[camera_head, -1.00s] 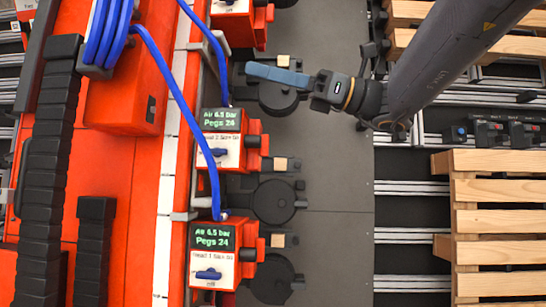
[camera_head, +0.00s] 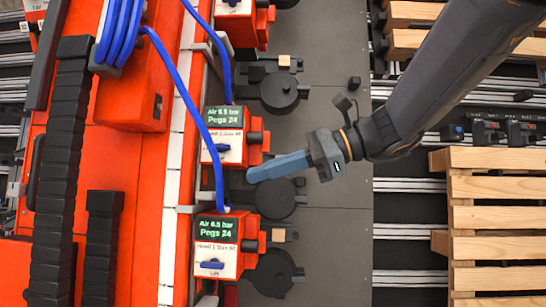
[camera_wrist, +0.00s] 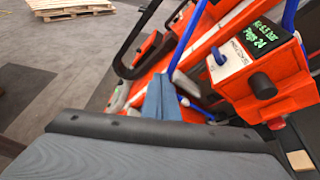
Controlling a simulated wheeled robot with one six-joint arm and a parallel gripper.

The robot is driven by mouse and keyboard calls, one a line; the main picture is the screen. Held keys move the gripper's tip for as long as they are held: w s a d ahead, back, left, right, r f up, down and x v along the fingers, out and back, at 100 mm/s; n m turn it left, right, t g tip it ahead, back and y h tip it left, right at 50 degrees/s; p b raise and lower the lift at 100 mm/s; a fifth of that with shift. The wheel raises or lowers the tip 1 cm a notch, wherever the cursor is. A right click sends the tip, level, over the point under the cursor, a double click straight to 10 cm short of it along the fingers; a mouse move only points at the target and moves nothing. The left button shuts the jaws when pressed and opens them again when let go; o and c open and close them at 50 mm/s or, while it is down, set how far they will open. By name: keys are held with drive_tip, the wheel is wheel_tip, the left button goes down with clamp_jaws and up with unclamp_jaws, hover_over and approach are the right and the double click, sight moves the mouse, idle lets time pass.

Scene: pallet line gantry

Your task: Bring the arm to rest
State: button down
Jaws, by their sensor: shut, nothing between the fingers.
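My gripper (camera_head: 252,177) is at the end of my grey arm, which reaches in from the upper right of the head view. Its blue-grey fingers are together and point left, with nothing visible between them. The fingertips are over the dark plate, close to the right side of an orange valve box (camera_head: 232,140) whose display reads Pegs 24. Whether they touch it I cannot tell. In the wrist view the fingers (camera_wrist: 160,98) show beyond the dark gripper body, with an orange box (camera_wrist: 262,75) to their right.
A second orange box (camera_head: 226,245) stands below the first, with blue hoses (camera_head: 178,85) running to both. Black round discs (camera_head: 275,274) sit on the dark plate (camera_head: 337,235). A wooden pallet (camera_head: 498,220) is at right. The plate between discs and pallet is largely clear.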

drive_tip(key=s+d+f+n+g+h, duration=0.1)
drive_tip(key=s+d+f+n+h, duration=0.25)
drive_tip(key=f, duration=0.35)
drive_tip(key=s+d+f+n+g+h, duration=0.1)
drive_tip(key=s+d+f+n+h, duration=0.2)
drive_tip(key=f, duration=0.5)
drive_tip(key=d+f+n+t+h, duration=0.1)
drive_tip(key=d+f+n+h, duration=0.2)
drive_tip(key=d, duration=0.4)
drive_tip(key=s+d+f+n+t+h, duration=0.1)
drive_tip(key=d+f+n+h, duration=0.3)
drive_tip(key=d+f+n, duration=0.2)
drive_tip(key=shift+s+d+f+n, duration=0.15)
drive_tip(key=shift+s+d+n, duration=0.15)
drive_tip(key=shift+d+n, duration=0.75)
drive_tip(key=shift+a+h, duration=0.2)
drive_tip(key=shift+h, duration=0.05)
